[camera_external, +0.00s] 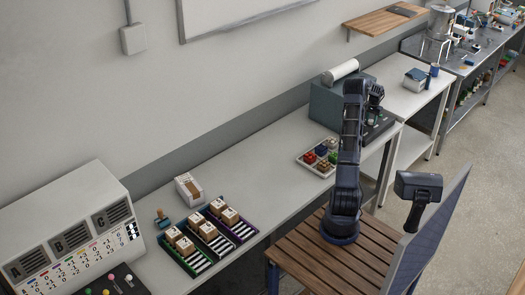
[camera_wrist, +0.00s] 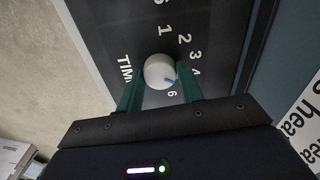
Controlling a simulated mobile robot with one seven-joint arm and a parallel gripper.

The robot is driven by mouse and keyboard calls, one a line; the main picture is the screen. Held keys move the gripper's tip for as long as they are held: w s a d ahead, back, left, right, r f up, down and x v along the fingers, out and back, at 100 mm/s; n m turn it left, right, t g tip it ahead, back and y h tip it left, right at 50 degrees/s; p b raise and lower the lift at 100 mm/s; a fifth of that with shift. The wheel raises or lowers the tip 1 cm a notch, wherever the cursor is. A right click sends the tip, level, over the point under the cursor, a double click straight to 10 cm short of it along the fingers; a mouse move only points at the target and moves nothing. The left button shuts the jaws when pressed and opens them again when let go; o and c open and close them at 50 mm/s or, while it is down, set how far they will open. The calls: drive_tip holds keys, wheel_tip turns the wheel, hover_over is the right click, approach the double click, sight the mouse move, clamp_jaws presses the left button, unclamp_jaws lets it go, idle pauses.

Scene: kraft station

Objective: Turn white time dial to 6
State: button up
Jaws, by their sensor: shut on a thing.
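The white time dial (camera_wrist: 158,70) is a round knob on a dark panel (camera_wrist: 120,25) in the wrist view. The green fingers of my gripper (camera_wrist: 160,86) stand on either side of it, shut on it. Its blue mark points down and to the right, between the printed 4 and 6, toward the right finger. The numbers 1, 2, 3, 4 and 6 (camera_wrist: 171,94) show around the dial. Any number between 4 and 6 is hidden by the finger. In the external view, my gripper (camera_external: 376,100) is at the front of the grey-green machine (camera_external: 325,103); the dial cannot be made out there.
A tray of colored items (camera_external: 302,160) sits left of the machine on the white bench (camera_external: 260,150). Crates with small boxes (camera_external: 210,236) and a lettered panel box (camera_external: 70,235) stand farther left. A printed white sheet (camera_wrist: 305,120) shows at the wrist view's right edge.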

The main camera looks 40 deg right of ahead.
sight(371, 121)
drive_tip(key=m, duration=0.3)
drive_tip(key=shift+m, duration=2.1)
drive_tip(key=o, duration=1)
drive_tip(key=shift+r, duration=0.15)
wheel_tip(371, 121, up, 11)
drive_tip(key=shift+f, duration=0.2)
